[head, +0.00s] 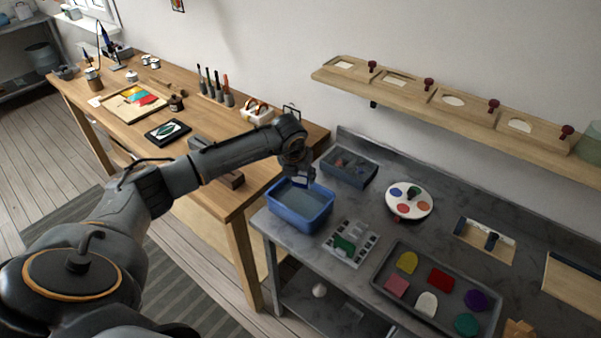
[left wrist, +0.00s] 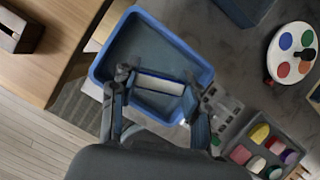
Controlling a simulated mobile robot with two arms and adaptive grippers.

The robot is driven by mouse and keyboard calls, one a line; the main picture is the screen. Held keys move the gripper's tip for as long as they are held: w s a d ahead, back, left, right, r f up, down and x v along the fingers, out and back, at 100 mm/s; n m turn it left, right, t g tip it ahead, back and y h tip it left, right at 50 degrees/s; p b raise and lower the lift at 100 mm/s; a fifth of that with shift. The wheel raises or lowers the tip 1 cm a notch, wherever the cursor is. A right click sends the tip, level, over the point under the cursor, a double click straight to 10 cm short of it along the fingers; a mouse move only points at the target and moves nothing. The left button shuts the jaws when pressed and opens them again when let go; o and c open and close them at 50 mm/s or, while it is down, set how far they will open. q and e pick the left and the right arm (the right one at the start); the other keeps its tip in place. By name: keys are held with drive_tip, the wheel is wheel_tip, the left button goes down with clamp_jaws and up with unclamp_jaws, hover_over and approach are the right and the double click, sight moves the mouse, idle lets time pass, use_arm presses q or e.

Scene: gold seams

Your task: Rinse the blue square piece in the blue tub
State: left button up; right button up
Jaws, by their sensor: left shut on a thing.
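The blue tub (head: 287,221) stands at the left end of the grey bench and holds water. It also shows in the left wrist view (left wrist: 102,66). My left gripper (head: 300,178) is over the tub, near its back rim. It is shut on the blue square piece (head: 302,183). In the left wrist view the left gripper (left wrist: 160,82) has the piece (left wrist: 160,86) between its two fingers, a pale edge facing the camera. I cannot tell whether the piece touches the water. My right gripper is not in view.
A dark bin (head: 349,169) stands behind the tub. A white round palette (head: 424,203), a small sectioned tray (head: 345,252) and a grey tray (head: 381,277) with several coloured pieces lie to the right. A wooden table (head: 216,209) stands left; a shelf (head: 415,96) hangs above.

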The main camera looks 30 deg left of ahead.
use_arm(q)
wheel_tip(320, 180, down, 4)
drive_tip(key=shift+f+b, duration=0.25)
drive_tip(key=shift+b, duration=0.95)
drive_tip(key=shift+f+b, duration=1.85)
drive_tip(key=shift+f, duration=1.15)
drive_tip(key=shift+d, duration=0.15)
drive_tip(key=shift+d, duration=0.4)
drive_tip(key=shift+d, duration=0.1)
drive_tip(key=shift+a, duration=0.35)
drive_tip(key=shift+a+b, duration=0.3)
